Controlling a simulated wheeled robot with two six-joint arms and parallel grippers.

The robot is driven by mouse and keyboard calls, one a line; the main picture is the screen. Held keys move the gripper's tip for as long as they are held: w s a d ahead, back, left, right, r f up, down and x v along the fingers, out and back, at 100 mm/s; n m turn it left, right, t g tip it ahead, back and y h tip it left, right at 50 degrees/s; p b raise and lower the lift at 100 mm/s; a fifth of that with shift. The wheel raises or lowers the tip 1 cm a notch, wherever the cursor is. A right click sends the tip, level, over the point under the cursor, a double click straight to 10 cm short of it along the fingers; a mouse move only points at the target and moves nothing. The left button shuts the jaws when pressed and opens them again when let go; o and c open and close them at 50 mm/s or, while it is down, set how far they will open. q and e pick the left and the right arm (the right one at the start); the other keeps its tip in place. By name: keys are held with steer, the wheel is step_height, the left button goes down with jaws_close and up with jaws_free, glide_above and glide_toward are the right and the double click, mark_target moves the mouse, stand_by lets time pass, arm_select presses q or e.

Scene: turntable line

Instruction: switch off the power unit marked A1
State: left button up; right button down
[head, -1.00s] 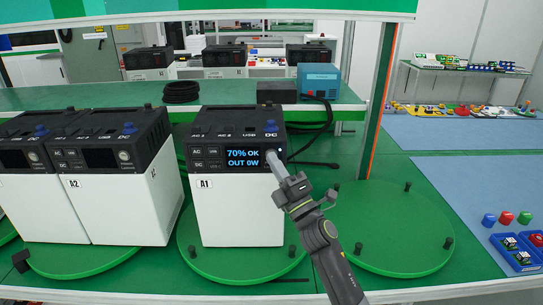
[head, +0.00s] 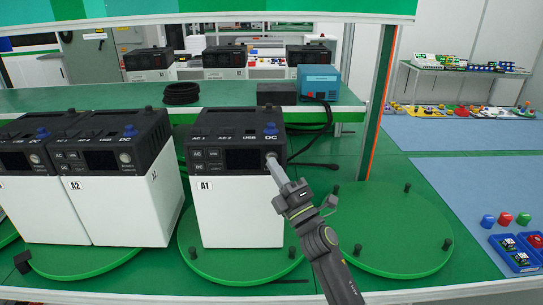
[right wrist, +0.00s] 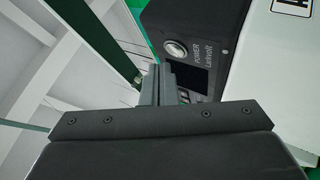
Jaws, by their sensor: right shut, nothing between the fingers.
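The power unit marked A1 (head: 238,205) is a white box with a black top, standing on a green turntable (head: 215,268). Its small display (head: 243,159) is dark. In the right wrist view the black panel shows a round silver button (right wrist: 175,49) beside the word POWER, and the dark screen (right wrist: 190,75). My right gripper (head: 275,167) is shut and empty, its tips at the right side of A1's front panel, by the button. In the right wrist view the closed fingers (right wrist: 160,84) lie just below the button. I cannot tell whether they touch the panel. My left gripper is not in view.
Unit A2 (head: 110,210) and another like it stand on a turntable to the left. An empty green turntable (head: 395,235) with black pegs is to the right. A blue box (head: 318,80) and a black cable coil (head: 181,92) lie on the shelf behind.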

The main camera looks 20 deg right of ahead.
steer(key=s+p, duration=0.1)
steer(key=s, duration=0.1)
steer(key=s+a+p, duration=0.1)
steer(key=s+p, duration=0.1)
steer(key=shift+s+a, duration=0.2)
steer(key=shift+s, duration=0.2)
steer(key=shift+d, duration=0.1)
stand_by(0.5)
